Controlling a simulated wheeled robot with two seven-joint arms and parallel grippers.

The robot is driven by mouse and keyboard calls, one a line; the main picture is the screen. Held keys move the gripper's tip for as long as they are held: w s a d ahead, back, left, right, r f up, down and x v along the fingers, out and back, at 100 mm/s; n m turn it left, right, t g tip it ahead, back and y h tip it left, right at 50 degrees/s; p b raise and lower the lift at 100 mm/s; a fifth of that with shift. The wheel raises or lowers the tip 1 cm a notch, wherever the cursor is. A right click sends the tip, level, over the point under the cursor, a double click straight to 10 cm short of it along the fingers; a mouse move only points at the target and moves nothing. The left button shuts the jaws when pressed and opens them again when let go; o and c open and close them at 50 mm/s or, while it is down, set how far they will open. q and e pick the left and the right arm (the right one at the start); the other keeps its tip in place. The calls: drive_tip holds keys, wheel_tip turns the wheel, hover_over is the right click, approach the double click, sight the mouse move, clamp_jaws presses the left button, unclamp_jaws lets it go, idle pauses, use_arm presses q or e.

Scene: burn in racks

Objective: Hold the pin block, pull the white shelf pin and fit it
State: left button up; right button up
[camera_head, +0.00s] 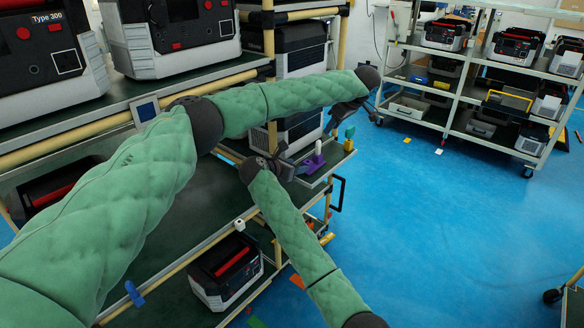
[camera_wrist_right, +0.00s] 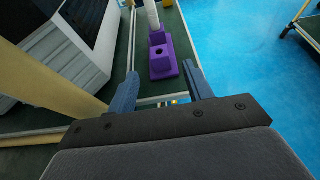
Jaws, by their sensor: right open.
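The purple pin block (camera_wrist_right: 163,66) lies on the small green side shelf, with an open hole in its near part. The white shelf pin (camera_wrist_right: 151,14) stands upright at the block's far part in the right wrist view. In the head view the block (camera_head: 312,164) and pin (camera_head: 318,148) show small beside my right gripper (camera_head: 290,167). My right gripper's blue-grey fingers (camera_wrist_right: 160,74) are open, with the block between and beyond them; nothing is held. My left gripper (camera_head: 347,116) hangs above and right of the block, apart from it; its finger gap is unclear.
The rack's beige post (camera_wrist_right: 50,75) and a grey-black unit (camera_wrist_right: 75,45) are left of my right gripper. A second rack (camera_head: 465,75) stands far right; blue floor (camera_head: 440,220) is open between.

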sight(305, 164)
drive_tip(key=shift+x, duration=3.15)
drive_tip(key=c, duration=1.1)
